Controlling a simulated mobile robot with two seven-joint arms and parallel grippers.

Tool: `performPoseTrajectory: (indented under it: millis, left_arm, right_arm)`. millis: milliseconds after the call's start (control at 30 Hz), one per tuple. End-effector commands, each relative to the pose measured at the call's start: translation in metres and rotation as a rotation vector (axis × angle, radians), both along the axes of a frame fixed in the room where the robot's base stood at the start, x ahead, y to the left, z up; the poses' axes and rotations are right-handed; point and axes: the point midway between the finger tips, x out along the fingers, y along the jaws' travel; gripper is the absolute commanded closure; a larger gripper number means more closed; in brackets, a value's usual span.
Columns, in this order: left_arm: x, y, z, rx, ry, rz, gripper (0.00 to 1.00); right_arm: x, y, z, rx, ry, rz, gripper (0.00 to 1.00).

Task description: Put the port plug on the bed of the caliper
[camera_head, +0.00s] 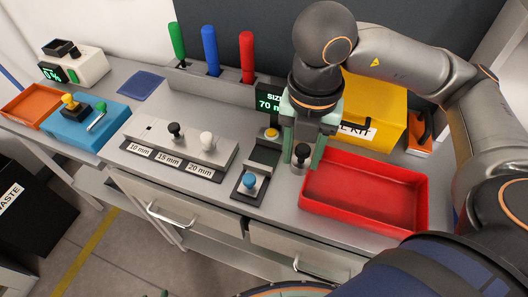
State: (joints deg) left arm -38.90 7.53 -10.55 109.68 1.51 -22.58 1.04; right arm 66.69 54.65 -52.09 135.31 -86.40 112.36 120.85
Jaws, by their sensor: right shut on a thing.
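My right gripper (301,157) points down and is shut on a plug with a black knob and a grey body (299,167), which I take to be the port plug. It is just right of the caliper (263,157), near the left end of the red tray. The caliper has a grey and black bed, a yellow button (271,133) and a lit display (268,98) partly covered by my gripper. A blue-knobbed piece (250,181) stands on the black pad at its front. Whether the held plug touches the bench cannot be told. My left gripper is not in view.
A grey rack (150,133) marked 10, 15 and 20 mm holds a black-knobbed and a white-knobbed piece. The red tray (365,222) is empty. A yellow box (380,100) stands behind it. Green, blue and red handles stand at the back; a blue block and orange tray lie left.

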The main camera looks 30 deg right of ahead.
Motion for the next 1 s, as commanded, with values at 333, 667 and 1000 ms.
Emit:
performPoseTrajectory:
  millis: [333,667,1000]
  left_arm:
    - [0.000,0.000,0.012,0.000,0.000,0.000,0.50]
    - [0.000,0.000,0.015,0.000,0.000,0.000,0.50]
    - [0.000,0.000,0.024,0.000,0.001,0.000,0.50]
  right_arm:
    - [0.080,0.002,-0.034,0.000,0.004,-0.003,1.00]
    - [0.122,0.003,-0.086,0.000,0.003,0.001,1.00]
    - [0.130,0.002,-0.120,-0.001,0.004,0.002,1.00]
